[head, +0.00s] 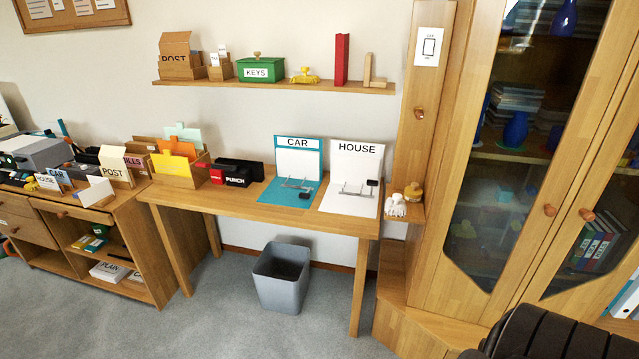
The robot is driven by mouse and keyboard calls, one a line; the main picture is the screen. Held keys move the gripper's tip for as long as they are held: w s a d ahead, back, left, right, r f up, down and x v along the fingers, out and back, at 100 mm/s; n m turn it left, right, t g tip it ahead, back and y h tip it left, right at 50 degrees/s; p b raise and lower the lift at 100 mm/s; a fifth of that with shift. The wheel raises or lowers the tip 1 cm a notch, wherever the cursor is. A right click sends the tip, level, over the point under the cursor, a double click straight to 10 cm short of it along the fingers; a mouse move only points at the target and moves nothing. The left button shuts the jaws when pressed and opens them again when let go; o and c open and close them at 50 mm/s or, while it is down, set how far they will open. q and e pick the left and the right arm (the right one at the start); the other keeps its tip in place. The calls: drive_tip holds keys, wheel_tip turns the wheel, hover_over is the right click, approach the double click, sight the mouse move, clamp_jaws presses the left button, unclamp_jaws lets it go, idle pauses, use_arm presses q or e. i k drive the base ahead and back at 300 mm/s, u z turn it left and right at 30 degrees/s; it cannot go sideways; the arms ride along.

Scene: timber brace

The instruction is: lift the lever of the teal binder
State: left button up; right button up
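The teal binder (274,194) lies open on the wooden desk, its upright cover labelled CAR. Its metal ring mechanism (297,184) lies across the lower part, with a small dark lever end (305,195) at the right. Whether that lever is up or down is too small to tell. A white binder (350,203) labelled HOUSE lies open just to its right, with a similar mechanism and a dark lever end. Neither gripper shows in the head view.
The desk (225,200) has a punch (238,174) and a box of coloured folders (180,166) on its left. A grey bin (282,278) stands under it. A wall shelf (300,87) hangs above. A glass-door cabinet (437,200) stands right. Carpet in front is clear.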

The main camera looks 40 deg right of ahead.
sight(306, 196)
drive_tip(key=z, duration=0.7)
drive_tip(key=i, duration=0.95)
drive_tip(key=z, duration=0.95)
